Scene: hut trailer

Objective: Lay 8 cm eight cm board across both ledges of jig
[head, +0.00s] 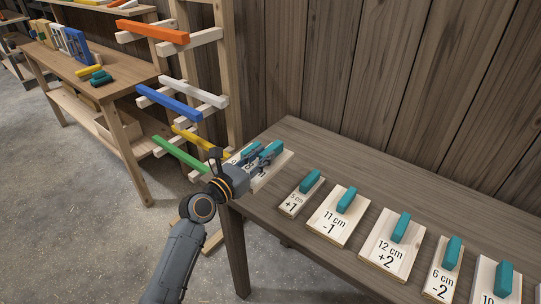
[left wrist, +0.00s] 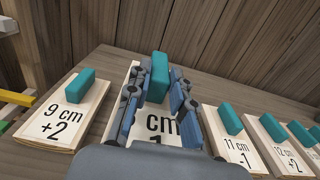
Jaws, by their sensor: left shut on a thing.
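My left gripper (head: 257,163) is at the left end of the dark wooden table, shut on the teal handle (left wrist: 158,78) of a pale board (left wrist: 158,128). In the left wrist view the fingers stand on both sides of the handle. The board's label shows "cm" and part of a second line; its length figure is hidden by the gripper. I cannot tell whether the board is lifted. The board also shows in the head view (head: 272,172) beside the gripper. I cannot make out the jig or its ledges. My right gripper is not in view.
A "9 cm +2" board (left wrist: 58,118) lies left of the gripper. To its right lie a narrow "+1" board (head: 293,205), an "11 cm -1" board (head: 328,228), a "12 cm +2" board (head: 383,252) and others. A rack with coloured bars (head: 168,102) stands left of the table.

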